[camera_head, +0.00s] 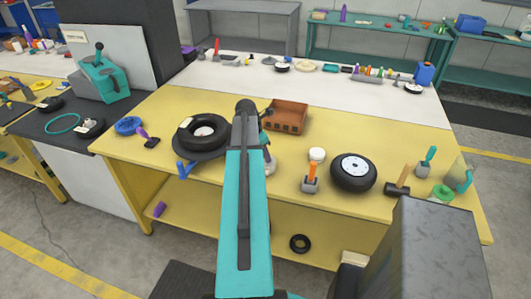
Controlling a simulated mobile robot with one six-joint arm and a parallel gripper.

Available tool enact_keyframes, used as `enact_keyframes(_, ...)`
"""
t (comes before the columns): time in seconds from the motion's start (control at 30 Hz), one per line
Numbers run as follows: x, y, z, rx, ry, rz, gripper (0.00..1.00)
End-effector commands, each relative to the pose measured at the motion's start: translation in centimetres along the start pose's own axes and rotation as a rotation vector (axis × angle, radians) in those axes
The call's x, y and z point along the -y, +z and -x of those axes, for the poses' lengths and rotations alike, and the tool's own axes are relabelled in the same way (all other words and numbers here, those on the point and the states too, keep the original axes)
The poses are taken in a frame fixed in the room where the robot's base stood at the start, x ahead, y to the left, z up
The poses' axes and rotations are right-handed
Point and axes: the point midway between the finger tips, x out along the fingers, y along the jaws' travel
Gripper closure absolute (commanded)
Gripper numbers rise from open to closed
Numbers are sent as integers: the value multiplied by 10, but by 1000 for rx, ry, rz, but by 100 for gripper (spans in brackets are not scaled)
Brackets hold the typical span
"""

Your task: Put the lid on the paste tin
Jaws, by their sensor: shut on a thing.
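My teal arm reaches over the yellow bench and hides much of what is behind it. My gripper (267,147) shows only as a dark part past the arm's right edge. It is shut on a small pale thing (269,164), mostly hidden by the arm; I cannot tell for sure whether this is the lid. A small round cream-white container (316,154), which looks like the paste tin, stands upright on the bench to the right of my gripper. Its top is too small to make out clearly.
A tyre on a dark round stand (202,132) is left of my arm. A brown crate (287,116) stands behind. An orange-handled tool in a grey holder (311,180) and a wheel (353,172) are close to the container. A mallet (399,182) lies farther right.

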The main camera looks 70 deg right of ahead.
Motion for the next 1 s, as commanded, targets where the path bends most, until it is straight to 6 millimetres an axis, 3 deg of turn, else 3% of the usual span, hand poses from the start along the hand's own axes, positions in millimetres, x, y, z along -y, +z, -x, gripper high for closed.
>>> enact_keyframes(0.4,0,0,0,0,0,0,99)
enact_keyframes(0.43,0,0,0,0,0,0,73)
enact_keyframes(0.53,0,0,0,0,0,0,56)
enact_keyframes(0.73,0,0,0,0,0,0,56)
enact_keyframes(0.87,0,0,0,0,0,0,38)
enact_keyframes(1.0,0,0,0,0,0,0,38)
